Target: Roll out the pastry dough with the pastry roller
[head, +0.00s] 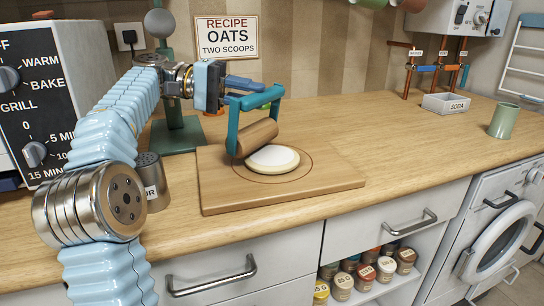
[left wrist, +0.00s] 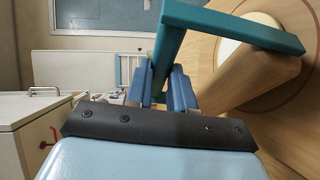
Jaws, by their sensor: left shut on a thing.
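The pastry roller (head: 258,137) has a brown wooden cylinder and a teal frame handle. My left gripper (head: 258,86) is shut on the teal handle; the blue fingers on it also show in the left wrist view (left wrist: 168,90). The roller is tilted, with its cylinder at the left edge of the pale round dough (head: 275,158). I cannot tell whether it touches the dough. The dough lies on a wooden board (head: 330,183), inside a drawn circle. In the left wrist view the roller's cylinder (left wrist: 262,80) partly hides the dough (left wrist: 228,48). My right gripper is not in view.
An oven (head: 50,100) stands at the far left. A green stand (head: 178,135) is behind the board, and a metal shaker (head: 152,180) stands left of it. The counter between is clear.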

